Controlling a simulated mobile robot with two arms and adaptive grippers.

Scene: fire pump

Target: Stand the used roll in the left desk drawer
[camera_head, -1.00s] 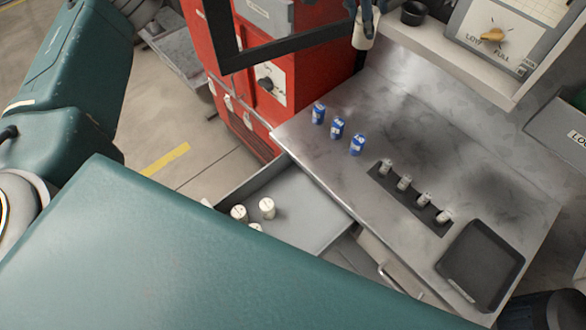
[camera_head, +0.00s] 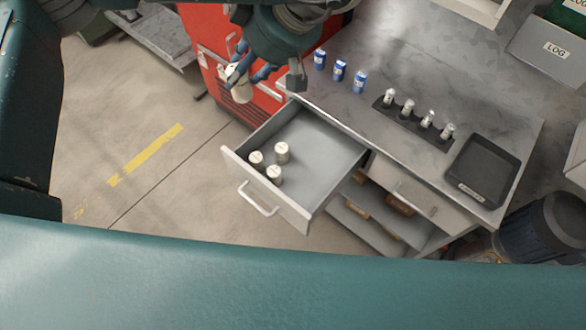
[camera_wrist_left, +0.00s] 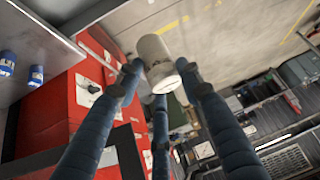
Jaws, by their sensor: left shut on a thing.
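My left gripper (camera_head: 238,78) is shut on a used roll (camera_head: 242,91), a pale cylinder. It holds the roll in the air, beyond the far left side of the drawer and in front of the red machine. In the left wrist view the roll (camera_wrist_left: 159,62) sits between the blue fingers (camera_wrist_left: 160,78). The left desk drawer (camera_head: 328,153) is pulled open. Three similar pale rolls stand in it near its front: one at the left (camera_head: 256,159), one behind (camera_head: 282,151) and one in front (camera_head: 274,174). My right gripper is not in view.
The back and right of the drawer floor are bare. On the metal desk (camera_head: 440,90) stand three blue cylinders (camera_head: 340,70), a dark holder (camera_head: 414,117) with several small pale pieces, and a black tray (camera_head: 482,169). A red machine (camera_head: 212,40) stands behind the drawer.

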